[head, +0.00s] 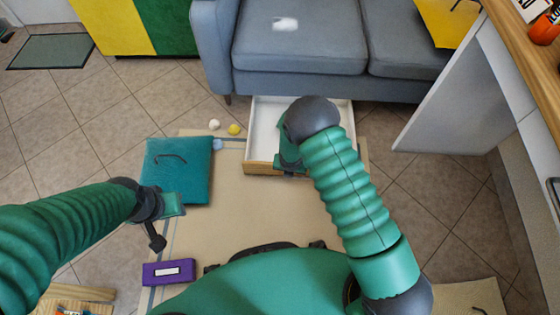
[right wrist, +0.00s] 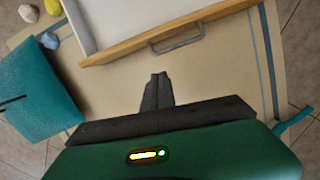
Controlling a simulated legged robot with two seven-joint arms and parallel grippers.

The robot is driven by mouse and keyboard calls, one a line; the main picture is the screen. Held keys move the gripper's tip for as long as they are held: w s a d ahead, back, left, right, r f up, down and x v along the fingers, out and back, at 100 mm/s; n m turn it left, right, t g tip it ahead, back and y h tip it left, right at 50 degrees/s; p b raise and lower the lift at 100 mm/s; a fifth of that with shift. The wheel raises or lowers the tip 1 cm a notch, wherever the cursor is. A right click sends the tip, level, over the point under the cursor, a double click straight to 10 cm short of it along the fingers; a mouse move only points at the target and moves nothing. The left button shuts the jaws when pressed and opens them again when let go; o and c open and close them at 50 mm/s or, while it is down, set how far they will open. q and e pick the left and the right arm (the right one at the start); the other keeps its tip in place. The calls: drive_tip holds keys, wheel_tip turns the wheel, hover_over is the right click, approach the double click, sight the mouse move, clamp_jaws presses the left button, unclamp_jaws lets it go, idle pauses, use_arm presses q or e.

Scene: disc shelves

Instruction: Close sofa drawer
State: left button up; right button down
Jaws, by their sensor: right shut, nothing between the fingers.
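The sofa drawer (head: 258,120) is pulled out from under the grey sofa (head: 300,45). It has a white inside and a wooden front. In the right wrist view the wooden front (right wrist: 120,46) carries a grey metal handle (right wrist: 178,42). My right gripper (right wrist: 157,78) is shut and empty, a little in front of the drawer front and handle in that view. In the head view my right forearm hides part of the drawer and most of that gripper. My left gripper (head: 155,240) hangs at the left, away from the drawer; its jaws are unclear.
A teal cushion-like square (head: 176,180) lies left of the drawer on the beige mat (head: 235,215). A white ball (head: 214,124) and a yellow ball (head: 234,129) lie beside the drawer. A purple box (head: 168,272) is lower left. A counter (head: 530,60) stands at right.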

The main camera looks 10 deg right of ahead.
drive_tip(key=shift+n, duration=0.8)
drive_tip(key=w+b+x, duration=0.1)
drive_tip(key=b+x, duration=0.2)
drive_tip(key=x, duration=0.1)
drive_tip(key=b+x, duration=0.3)
drive_tip(key=x, duration=0.1)
drive_tip(key=w+b+x, duration=0.1)
drive_tip(key=b+x, duration=0.1)
drive_tip(key=x, duration=0.3)
drive_tip(key=shift+w+r+b, duration=0.3)
drive_tip(key=shift+w+b, duration=0.1)
drive_tip(key=shift+w+d+r, duration=0.2)
drive_tip(key=shift+w+r, duration=0.1)
drive_tip(key=shift+w, duration=0.15)
drive_tip(key=shift+w, duration=0.1)
